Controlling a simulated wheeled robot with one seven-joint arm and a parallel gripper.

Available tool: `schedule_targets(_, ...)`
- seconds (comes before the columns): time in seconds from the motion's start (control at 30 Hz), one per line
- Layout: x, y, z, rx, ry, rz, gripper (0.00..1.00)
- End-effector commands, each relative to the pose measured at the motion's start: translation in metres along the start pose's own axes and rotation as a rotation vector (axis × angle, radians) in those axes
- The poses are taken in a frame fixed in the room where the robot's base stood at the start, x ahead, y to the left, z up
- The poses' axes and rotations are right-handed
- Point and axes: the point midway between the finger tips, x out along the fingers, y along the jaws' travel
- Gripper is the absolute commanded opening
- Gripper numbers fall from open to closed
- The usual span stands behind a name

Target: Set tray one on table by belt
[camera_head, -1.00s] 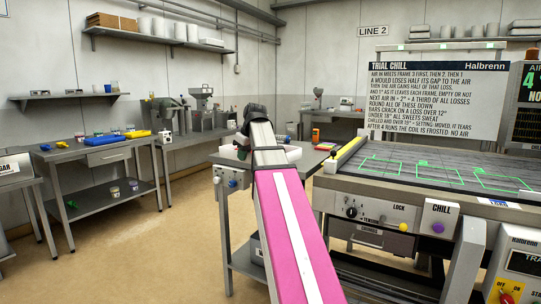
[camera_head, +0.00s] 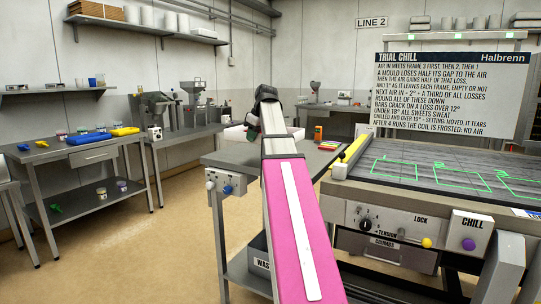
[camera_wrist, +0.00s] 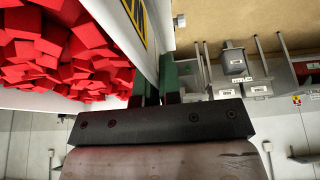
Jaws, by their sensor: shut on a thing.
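A white tray (camera_wrist: 90,100) full of red cubes fills the upper left of the wrist view. A yellow and black label is on its side wall. My gripper (camera_wrist: 158,82) is shut on that wall, with a green finger on each side. In the head view a white piece of the tray (camera_head: 234,134) shows beside my gripper (camera_head: 253,134), which is mostly hidden behind my pink arm. The steel table (camera_head: 222,163) by the belt (camera_head: 400,160) lies below and around them. Whether the tray touches the tabletop cannot be told.
An orange device (camera_head: 318,133) stands on the table's far part. A yellow bar (camera_head: 354,148) edges the belt. A waste bin (camera_head: 259,263) sits under the table. A side bench (camera_head: 75,158) with a blue tray (camera_head: 90,138) stands left. Open floor lies between.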

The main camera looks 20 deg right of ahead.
Motion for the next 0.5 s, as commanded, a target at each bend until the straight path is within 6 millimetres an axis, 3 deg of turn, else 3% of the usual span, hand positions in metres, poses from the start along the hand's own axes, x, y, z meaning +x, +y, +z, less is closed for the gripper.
schedule_targets(0.5,0.04,0.087,0.042,0.001,0.0,0.001,0.0)
